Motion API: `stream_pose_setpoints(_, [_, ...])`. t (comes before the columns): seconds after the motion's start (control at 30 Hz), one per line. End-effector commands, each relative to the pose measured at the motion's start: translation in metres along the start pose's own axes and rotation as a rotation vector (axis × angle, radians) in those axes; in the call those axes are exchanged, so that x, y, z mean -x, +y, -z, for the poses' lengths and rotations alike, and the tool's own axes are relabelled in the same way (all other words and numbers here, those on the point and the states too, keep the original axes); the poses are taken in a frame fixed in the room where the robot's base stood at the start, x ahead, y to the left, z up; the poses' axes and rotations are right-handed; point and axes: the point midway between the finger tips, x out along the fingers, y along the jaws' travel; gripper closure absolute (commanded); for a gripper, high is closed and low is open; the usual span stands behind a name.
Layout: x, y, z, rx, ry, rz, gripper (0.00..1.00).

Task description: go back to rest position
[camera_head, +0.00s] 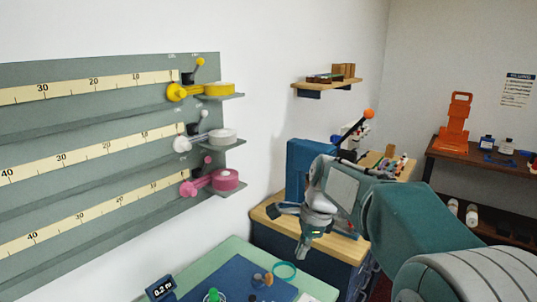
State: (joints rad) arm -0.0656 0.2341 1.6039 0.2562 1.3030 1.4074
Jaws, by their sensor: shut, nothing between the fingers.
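My gripper (296,228) is at the end of my teal and white arm, which reaches in from the lower right. It hangs in front of a wooden-topped cabinet, above and behind the green-edged table. The gripper is shut, with nothing held. It is apart from the wall board and the table things as seen here. Part of the wrist hides the cabinet behind it.
A grey wall board (120,118) with rulers and yellow, white and pink spools stands left. The table (316,287) with a blue mat (228,276) is at the bottom. The cabinet (264,235) stands behind the gripper; a dark shelf (487,163) is at right.

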Motion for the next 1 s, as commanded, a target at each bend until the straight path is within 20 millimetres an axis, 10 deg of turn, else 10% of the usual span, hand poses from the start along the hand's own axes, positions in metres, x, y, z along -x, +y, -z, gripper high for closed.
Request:
stream_pose_setpoints(0.43, [0.043, 0.124, 0.013, 0.669, 0.216, 0.161, 1.00])
stream_pose_setpoints(1.0, [0.015, 0.250, 0.036, 1.400, 0.571, 0.157, 1.00])
